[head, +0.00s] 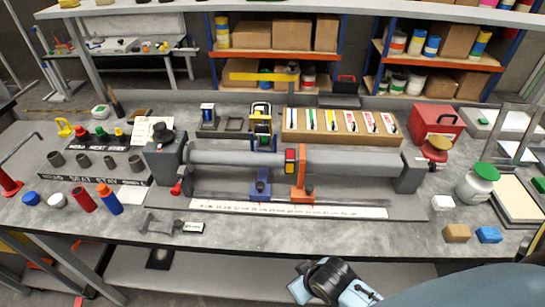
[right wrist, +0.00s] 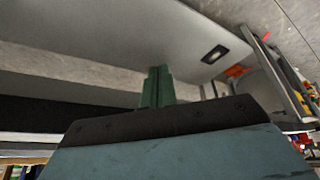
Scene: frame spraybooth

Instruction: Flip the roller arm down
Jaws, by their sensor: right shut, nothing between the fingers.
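A long grey tube (head: 235,158) lies level in a bench fixture, between a dark end block (head: 165,155) with a black knob and a grey end block (head: 410,175). An orange bracket (head: 299,180) stands upright at the tube's middle, with a red-and-yellow part (head: 290,158) beside its top. A blue bracket (head: 261,185) stands just left of it. I cannot tell which piece is the roller arm. My right wrist shows at the bottom of the head view, in front of the bench and clear of the fixture. My right gripper's green fingers (right wrist: 157,85) are shut and empty. My left gripper is out of view.
A white scale strip (head: 285,208) runs along the fixture's front. A wooden tray (head: 340,128) of marked tools stands behind the tube. Red and blue bottles stand at left; a green-lidded jar (head: 478,184) is at right. The bench front centre is clear.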

